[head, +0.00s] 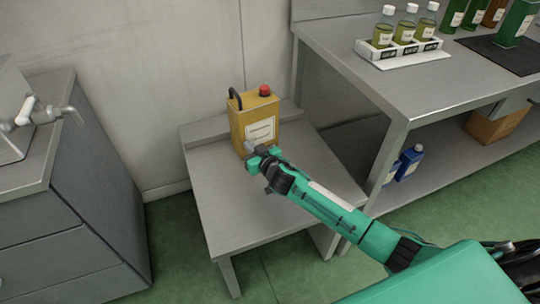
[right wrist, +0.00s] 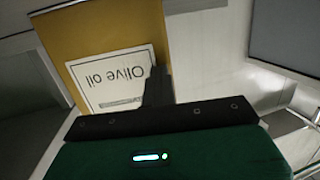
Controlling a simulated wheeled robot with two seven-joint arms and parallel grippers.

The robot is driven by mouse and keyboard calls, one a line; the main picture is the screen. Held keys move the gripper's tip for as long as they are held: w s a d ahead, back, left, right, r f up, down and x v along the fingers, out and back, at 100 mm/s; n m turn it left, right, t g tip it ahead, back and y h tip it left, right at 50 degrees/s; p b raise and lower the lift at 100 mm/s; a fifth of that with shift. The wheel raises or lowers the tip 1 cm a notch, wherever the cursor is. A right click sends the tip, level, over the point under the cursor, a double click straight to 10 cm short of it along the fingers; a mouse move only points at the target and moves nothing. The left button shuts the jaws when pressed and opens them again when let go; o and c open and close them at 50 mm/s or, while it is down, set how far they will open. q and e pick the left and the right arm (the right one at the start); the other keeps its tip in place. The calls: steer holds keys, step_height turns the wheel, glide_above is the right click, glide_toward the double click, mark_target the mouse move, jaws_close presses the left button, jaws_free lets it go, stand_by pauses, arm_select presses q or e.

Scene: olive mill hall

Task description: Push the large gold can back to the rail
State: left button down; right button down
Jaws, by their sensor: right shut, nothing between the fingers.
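The large gold can (head: 255,112) stands upright on a low grey metal stand near its back edge. It has a red cap, a black handle and a white label. The rail (head: 207,129) is the raised strip along the back of the stand, and the can is close to it; any gap is hidden. My right gripper (head: 250,148) is shut and empty at the can's lower front. In the right wrist view the can (right wrist: 110,35) shows upside down with its "Olive oil" label, right in front of the gripper (right wrist: 158,85). I cannot tell whether they touch. My left gripper is out of view.
The low stand (head: 225,195) is otherwise clear. A higher metal table (head: 365,85) at right bears a rack of bottles (head: 400,48) and a dark mat (head: 495,52). Blue containers (head: 408,163) and a cardboard box (head: 495,125) sit on its lower shelf. A grey cabinet (head: 75,200) stands at left.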

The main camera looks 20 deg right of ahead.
steer(key=shift+r+b+x, duration=0.15)
steer(key=shift+r+x, duration=0.05)
steer(key=shift+x, duration=0.65)
steer(key=shift+r+b+x, duration=0.15)
steer(key=shift+x, duration=0.7)
steer(key=shift+f+p+v, duration=0.2)
steer(key=shift+p+v, duration=0.45)
steer(key=shift+v, duration=0.7)
steer(key=shift+f+p+v, duration=0.25)
steer(key=shift+p+v, duration=0.35)
steer(key=shift+v, duration=1.55)
steer(key=shift+f, duration=0.15)
